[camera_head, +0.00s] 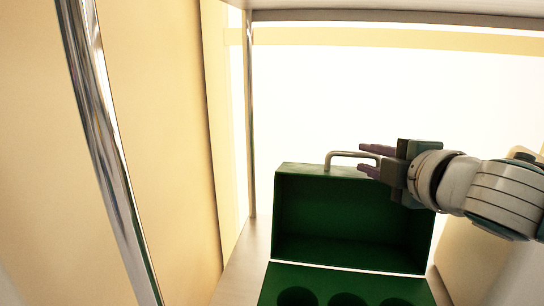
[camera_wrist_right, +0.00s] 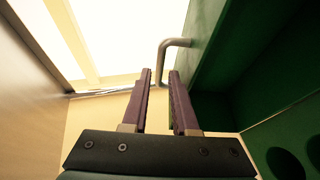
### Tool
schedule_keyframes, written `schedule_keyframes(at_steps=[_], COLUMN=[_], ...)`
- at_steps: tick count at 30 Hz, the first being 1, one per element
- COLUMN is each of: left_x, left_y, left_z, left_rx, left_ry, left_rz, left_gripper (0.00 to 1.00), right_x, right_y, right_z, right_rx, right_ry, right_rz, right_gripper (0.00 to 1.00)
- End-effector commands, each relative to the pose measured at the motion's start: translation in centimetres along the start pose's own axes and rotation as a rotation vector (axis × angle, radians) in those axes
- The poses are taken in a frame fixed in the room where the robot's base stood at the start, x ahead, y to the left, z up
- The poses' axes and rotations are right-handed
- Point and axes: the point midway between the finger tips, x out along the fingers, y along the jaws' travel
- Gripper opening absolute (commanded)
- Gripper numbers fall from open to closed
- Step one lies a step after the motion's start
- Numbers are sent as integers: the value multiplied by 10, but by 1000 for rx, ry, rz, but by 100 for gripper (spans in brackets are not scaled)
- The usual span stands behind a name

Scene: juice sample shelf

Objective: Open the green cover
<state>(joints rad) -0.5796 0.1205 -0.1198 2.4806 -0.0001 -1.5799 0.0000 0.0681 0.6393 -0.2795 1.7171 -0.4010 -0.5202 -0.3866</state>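The green cover (camera_head: 352,222) stands raised at the back of the green base (camera_head: 272,284), with its hollow inner side facing me. A grey bent handle (camera_head: 337,154) sticks up from the cover's top edge. My right gripper (camera_head: 362,158) reaches in from the right at this handle. In the right wrist view, the purple fingers (camera_wrist_right: 159,76) are apart, and the handle (camera_wrist_right: 175,42) runs down between their tips. A gap shows between the fingers; I cannot tell whether either touches the handle. The cover (camera_wrist_right: 204,55) is right of the fingers there. My left gripper is out of view.
The base has several round holes and sits on a light shelf (camera_head: 238,272). Metal posts (camera_head: 250,120) and (camera_head: 105,145) stand to the left, and a shelf board (camera_head: 400,17) runs overhead. The space above the cover's left part is free.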

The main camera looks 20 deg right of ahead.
Motion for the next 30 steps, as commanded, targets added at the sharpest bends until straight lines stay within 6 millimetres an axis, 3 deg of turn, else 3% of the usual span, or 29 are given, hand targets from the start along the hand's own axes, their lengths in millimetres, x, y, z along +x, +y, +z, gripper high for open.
schedule_keyframes(at_steps=[3,9,22,30], left_x=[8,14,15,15], left_y=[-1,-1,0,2], left_z=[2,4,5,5], left_rx=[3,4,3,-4], left_ry=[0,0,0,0], left_rz=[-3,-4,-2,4], left_gripper=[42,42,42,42], right_x=[22,45,53,52], right_y=[-2,-2,0,0], right_z=[1,0,0,0], right_rx=[2,3,3,3], right_ry=[-2,-1,-1,-1], right_rz=[2,0,-1,-1], right_gripper=[27,27,27,0])
